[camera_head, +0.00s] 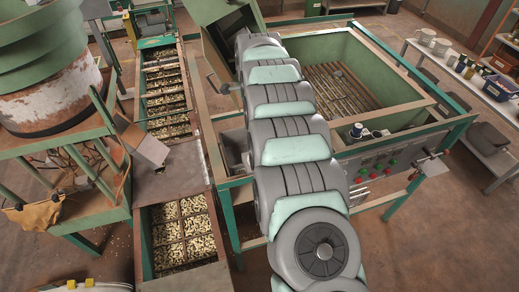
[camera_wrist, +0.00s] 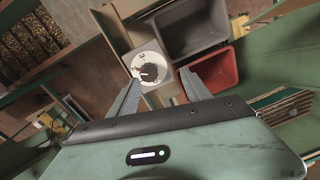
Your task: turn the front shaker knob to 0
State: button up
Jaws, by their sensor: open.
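The shaker knob (camera_wrist: 149,72) is a small dark knob with a reddish mark, on a round white dial plate (camera_wrist: 152,83) in the wrist view. The dial's numbers are too small to read, so I cannot tell its setting. My gripper (camera_wrist: 161,79) is open, with one finger to the left of the knob and one to the right in the picture. The fingers look apart from the knob, and nothing is between them in their grip. In the head view my arm hides the gripper, and I cannot make out the dial.
A grey bin (camera_wrist: 190,24) and a red bin (camera_wrist: 211,70) stand close beside the dial in the wrist view. Trays of nuts (camera_head: 184,228) line the conveyor at left in the head view. A large green hopper (camera_head: 395,123) with a wide rim is at right.

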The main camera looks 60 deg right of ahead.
jog(key=shift+m+y, duration=0.3)
jog(key=shift+m, duration=0.1)
jog(key=f+p, duration=0.1)
jog(key=f, duration=0.2)
jog(key=s+f, duration=0.1)
jog(key=f, duration=0.2)
jog(key=s+a+f+p, duration=0.1)
jog(key=f, duration=0.2)
jog(key=shift+s+f+p, duration=0.2)
jog(key=shift+p, duration=0.1)
grip_shut()
